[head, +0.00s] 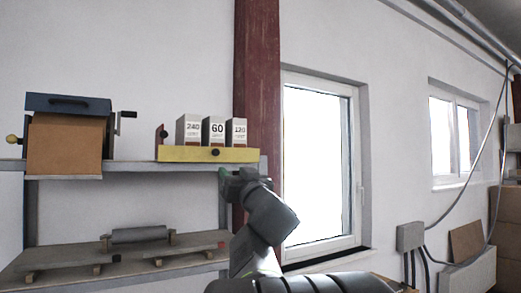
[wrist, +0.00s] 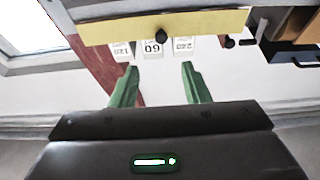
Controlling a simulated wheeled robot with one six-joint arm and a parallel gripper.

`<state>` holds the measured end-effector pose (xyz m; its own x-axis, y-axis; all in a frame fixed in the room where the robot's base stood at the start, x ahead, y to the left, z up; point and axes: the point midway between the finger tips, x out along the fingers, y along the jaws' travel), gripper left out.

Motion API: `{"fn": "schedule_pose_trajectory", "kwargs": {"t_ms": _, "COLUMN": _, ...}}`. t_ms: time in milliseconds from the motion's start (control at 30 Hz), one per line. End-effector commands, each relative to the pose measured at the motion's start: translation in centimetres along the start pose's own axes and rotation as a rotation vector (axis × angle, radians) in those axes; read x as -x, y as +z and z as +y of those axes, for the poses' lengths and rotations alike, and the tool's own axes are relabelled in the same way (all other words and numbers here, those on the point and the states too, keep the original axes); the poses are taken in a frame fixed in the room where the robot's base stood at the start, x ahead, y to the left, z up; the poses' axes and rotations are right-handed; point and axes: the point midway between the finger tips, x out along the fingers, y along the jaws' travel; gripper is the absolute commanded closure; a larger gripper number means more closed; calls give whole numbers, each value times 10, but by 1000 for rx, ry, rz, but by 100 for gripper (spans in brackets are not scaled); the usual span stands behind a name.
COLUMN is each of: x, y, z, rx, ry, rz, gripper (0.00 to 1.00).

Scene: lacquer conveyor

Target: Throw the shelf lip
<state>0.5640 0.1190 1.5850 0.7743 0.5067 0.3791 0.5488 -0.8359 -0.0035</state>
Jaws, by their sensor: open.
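The shelf lip is a yellow bar (head: 190,154) with a black knob, along the front of the upper shelf. It stands before boxes marked 240 (head: 189,130), 60 (head: 213,131) and 120 (head: 236,131). In the wrist view, which is upside down, the lip (wrist: 110,29) runs across the top, with its knob (wrist: 161,36) roughly in line with the gap between my fingers. My gripper (head: 232,172) is below the lip's right end in the head view. Its green fingers (wrist: 158,67) are apart and empty in the wrist view, with the boxes seen beyond them.
A blue-topped box with a brown front and crank (head: 66,143) sits left on the upper shelf (head: 130,167). A roller (head: 138,234) lies on the lower shelf (head: 120,258). A dark red column (head: 257,80) stands behind my arm, with a window to its right.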

Motion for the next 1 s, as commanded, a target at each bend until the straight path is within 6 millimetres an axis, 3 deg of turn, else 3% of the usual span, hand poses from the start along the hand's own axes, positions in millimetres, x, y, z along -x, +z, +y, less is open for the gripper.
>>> {"fn": "schedule_pose_trajectory", "kwargs": {"t_ms": 267, "x": -31, "y": -5, "z": -6, "rx": -4, "ry": -17, "rz": 4, "gripper": 58}}
{"fn": "schedule_pose_trajectory", "kwargs": {"t_ms": 700, "x": -116, "y": -5, "z": -6, "rx": -2, "ry": -13, "rz": 3, "gripper": 58}}
{"fn": "schedule_pose_trajectory", "kwargs": {"t_ms": 1000, "x": -141, "y": -4, "z": -6, "rx": -2, "ry": -13, "rz": 3, "gripper": 58}}
